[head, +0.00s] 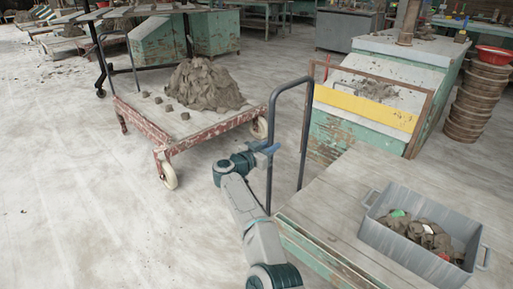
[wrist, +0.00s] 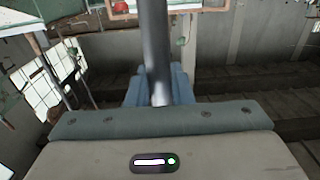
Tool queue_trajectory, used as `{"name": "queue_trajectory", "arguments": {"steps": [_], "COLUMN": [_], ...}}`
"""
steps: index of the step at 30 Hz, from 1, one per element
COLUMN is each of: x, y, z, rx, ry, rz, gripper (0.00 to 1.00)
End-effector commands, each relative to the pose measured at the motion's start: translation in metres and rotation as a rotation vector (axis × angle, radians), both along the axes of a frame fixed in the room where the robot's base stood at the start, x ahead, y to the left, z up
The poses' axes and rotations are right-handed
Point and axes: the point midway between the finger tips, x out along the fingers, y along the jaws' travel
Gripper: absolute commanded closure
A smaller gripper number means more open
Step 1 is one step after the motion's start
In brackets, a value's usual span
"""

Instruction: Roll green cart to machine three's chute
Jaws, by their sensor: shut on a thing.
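The green cart (head: 325,220) stands at the lower right in the head view, with a worn pale top and chipped green sides. Its dark hoop handle (head: 306,125) rises at the cart's far left end. My gripper (head: 266,149) is shut on the handle's left upright. In the wrist view, the handle's dark bar (wrist: 155,45) runs down between the blue fingers (wrist: 160,88). A green machine with a yellow band (head: 366,106) and clay scraps on its sloping face stands just beyond the cart. I see no number on it, so I cannot tell which machine it is.
A grey bin (head: 413,251) of clay scraps sits on the green cart. A red-edged cart (head: 190,130) with a clay heap (head: 206,84) stands beyond my gripper at left. Stacked round trays with a red bowl (head: 493,54) stand at right. The floor at left (head: 70,200) is clear.

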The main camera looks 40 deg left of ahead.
Motion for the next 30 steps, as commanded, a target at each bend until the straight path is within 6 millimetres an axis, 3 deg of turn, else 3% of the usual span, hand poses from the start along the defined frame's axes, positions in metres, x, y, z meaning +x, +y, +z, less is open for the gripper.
{"name": "queue_trajectory", "arguments": {"steps": [2,3,8,9,15,30], "x": [-0.002,-0.002,0.002,0.002,-0.002,-0.009], "y": [0.001,0.001,-0.001,0.001,0.003,0.004], "z": [-0.003,-0.003,0.004,0.002,-0.003,0.007], "rx": [-0.001,-0.001,0.008,0.006,-0.001,0.005], "ry": [0.005,0.005,-0.001,0.002,0.006,0.003], "rz": [0.0,0.0,-0.011,-0.006,0.004,-0.005], "gripper": [1.0,0.75,0.3,0.27,0.27,0.27]}}
